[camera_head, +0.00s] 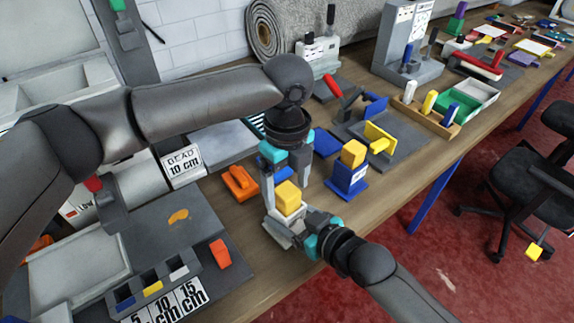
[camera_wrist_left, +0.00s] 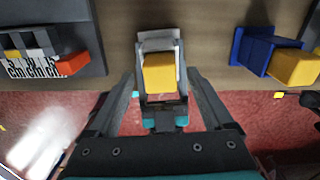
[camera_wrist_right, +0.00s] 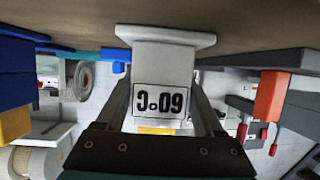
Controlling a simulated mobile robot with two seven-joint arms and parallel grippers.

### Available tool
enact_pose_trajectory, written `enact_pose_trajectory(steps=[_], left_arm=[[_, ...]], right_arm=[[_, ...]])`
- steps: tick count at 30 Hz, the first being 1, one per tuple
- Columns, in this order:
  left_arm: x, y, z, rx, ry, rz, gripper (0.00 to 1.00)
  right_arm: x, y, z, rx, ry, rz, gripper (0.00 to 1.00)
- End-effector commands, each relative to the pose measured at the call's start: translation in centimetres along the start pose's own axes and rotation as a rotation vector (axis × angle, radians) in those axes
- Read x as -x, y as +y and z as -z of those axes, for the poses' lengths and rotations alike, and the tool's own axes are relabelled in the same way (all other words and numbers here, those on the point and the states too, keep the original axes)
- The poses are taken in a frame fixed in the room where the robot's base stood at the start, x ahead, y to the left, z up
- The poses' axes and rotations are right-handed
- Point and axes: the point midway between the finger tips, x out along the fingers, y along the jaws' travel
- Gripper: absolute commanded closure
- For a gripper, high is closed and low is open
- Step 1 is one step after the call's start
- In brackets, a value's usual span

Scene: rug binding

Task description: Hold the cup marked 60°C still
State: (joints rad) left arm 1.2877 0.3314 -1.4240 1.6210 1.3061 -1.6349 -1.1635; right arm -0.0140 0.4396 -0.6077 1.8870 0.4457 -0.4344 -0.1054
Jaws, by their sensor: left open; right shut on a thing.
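The cup marked 60°C (camera_wrist_right: 163,65) is pale grey with a wide foot and stands on the wooden table. Its label shows upside down in the right wrist view. In the head view the cup (camera_head: 279,228) has a yellow block (camera_head: 289,197) in its top, also seen from above in the left wrist view (camera_wrist_left: 159,76). My right gripper (camera_head: 302,236) is shut on the cup from the front right side. My left gripper (camera_head: 287,190) is open above the cup, pointing down, its fingers on either side of the yellow block. I cannot tell whether they touch it.
A blue stand with a yellow block (camera_head: 350,172) is close to the right. A grey board with a sorting rack (camera_head: 150,287) is at the lower left. A grey mat with blue and yellow pieces (camera_head: 410,145) lies behind.

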Motion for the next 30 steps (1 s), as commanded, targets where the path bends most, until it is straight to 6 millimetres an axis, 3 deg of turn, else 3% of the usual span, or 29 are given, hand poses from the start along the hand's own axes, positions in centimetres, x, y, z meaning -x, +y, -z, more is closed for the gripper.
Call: enact_pose_trajectory(steps=[6,16,30], left_arm=[[-1.9,0.0,0.0,0.001,0.0,0.0,0.15],[-2.1,0.0,0.0,0.001,0.0,0.0,0.16],[-2.1,0.0,0.0,0.001,0.0,0.0,0.69]], right_arm=[[0.0,0.0,0.0,0.0,-0.001,0.0,1.0],[0.0,0.0,0.0,0.0,-0.001,0.0,1.0],[0.0,0.0,0.0,0.0,-0.001,0.0,1.0]])
